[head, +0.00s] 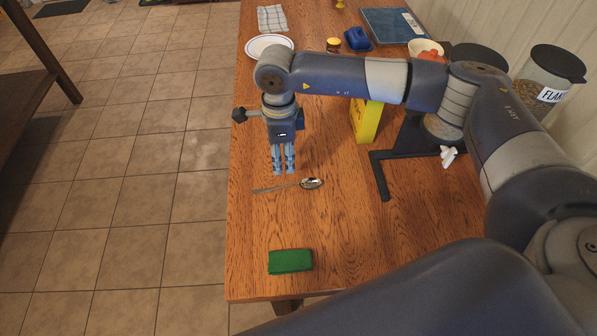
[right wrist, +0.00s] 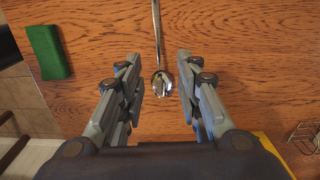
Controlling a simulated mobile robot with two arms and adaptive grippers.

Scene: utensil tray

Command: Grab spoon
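A metal spoon (head: 311,183) lies on the wooden table, its bowl to the right and its thin handle reaching left towards the table's left edge. My right gripper (head: 284,173) points down just behind the spoon in the head view. In the right wrist view the two fingers (right wrist: 160,82) are apart with nothing held between them. There the spoon's bowl (right wrist: 162,84) shows in the gap between the fingertips, and its handle runs up out of the picture. The fingers look above the table; whether they touch the spoon I cannot tell. My left gripper is not in view.
A green sponge-like block (head: 290,261) lies near the table's front left corner. A yellow box (head: 366,121) and a black stand (head: 384,178) are right of my gripper. A white plate (head: 270,45), a blue dish (head: 357,39) and jars stand farther back. The table (head: 400,240) is clear around the spoon.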

